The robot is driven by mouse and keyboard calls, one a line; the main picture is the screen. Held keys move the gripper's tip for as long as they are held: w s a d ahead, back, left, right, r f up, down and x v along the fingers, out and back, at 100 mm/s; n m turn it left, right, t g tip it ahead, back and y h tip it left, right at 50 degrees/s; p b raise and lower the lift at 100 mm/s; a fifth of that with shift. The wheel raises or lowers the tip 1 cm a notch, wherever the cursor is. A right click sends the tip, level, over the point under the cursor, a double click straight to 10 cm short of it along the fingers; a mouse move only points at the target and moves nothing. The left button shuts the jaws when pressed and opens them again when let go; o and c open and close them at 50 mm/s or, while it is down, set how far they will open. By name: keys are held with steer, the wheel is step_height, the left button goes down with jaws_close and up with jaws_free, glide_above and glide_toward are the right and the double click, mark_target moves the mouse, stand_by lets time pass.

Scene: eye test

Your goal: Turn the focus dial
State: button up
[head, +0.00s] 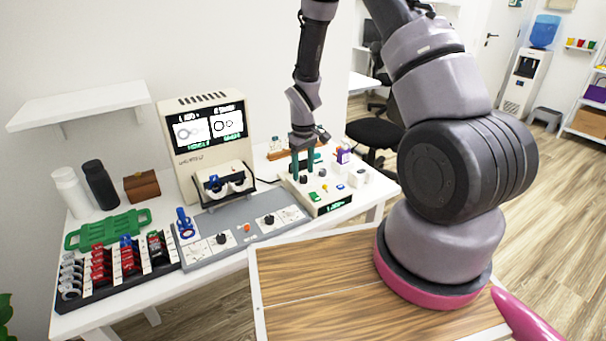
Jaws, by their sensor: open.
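A grey control panel (245,236) on the white table bears a dial with a black knob (221,238) at left and a similar dial (268,219) at right. An orange button (247,228) sits between them. Their labels are too small to read, so I cannot tell which is the focus dial. My gripper (306,172) points down with green fingers apart, right of the panel, over a cream box (318,208) with a green display and small knobs. Its fingertips are close to the box's top; I cannot tell whether they touch it.
A cream machine (182,145) with a lit screen stands behind the panel. A black rack (120,273) of lenses, a green tray (108,229) and a blue-handled item (185,222) are at left. Two bottles and a brown box (142,186) stand behind. A wood-topped table (340,285) is in front.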

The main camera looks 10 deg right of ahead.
steer(key=shift+f, duration=0.9)
jaws_close()
steer(key=shift+m, duration=0.4)
steer(key=m, duration=0.3)
steer(key=shift+m, duration=2.4)
